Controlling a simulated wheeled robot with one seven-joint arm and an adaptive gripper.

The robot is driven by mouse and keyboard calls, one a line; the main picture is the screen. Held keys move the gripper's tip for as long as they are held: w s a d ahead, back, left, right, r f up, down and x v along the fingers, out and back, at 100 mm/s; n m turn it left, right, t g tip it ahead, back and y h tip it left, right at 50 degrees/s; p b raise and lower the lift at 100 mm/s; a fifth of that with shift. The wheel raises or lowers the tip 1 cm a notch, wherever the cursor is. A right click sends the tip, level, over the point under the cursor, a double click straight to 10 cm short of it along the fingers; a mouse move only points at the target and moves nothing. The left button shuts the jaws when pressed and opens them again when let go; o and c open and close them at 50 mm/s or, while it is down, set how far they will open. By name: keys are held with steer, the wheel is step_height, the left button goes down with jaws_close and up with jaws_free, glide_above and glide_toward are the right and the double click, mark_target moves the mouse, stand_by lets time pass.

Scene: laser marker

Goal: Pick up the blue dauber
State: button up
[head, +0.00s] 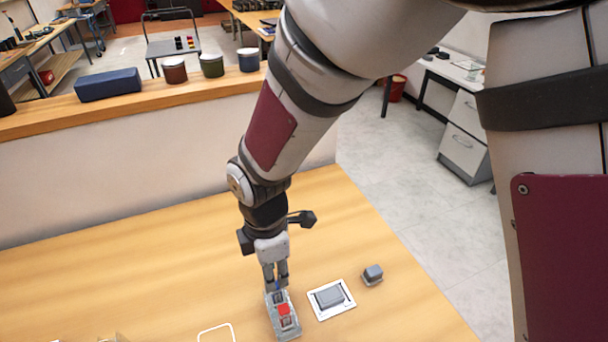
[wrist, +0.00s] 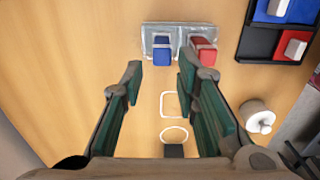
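The blue dauber (wrist: 162,50) is a blue block with a pale band, in the left side of a clear grey tray (wrist: 181,28) at the top of the wrist view. A red dauber (wrist: 203,48) sits beside it on the right. In the head view the tray (head: 283,332) and red dauber (head: 284,311) show below my gripper (head: 276,282), which largely hides the blue one. In the wrist view my gripper (wrist: 160,72) is open and empty, its green-padded fingers apart, with the blue dauber just beyond the fingertips and between their lines.
A white-framed grey pad (head: 333,297) and a small grey block (head: 373,274) lie right of the tray. A black holder (wrist: 259,44) with blue and red blocks and a pale round knob (wrist: 258,116) are at the right in the wrist view. White outlines (wrist: 174,135) mark the table.

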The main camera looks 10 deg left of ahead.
mark_target(277, 295)
steer(key=shift+s+f+p, duration=0.1)
steer(key=shift+f+p, duration=0.5)
steer(key=shift+f, duration=2.7)
jaws_close()
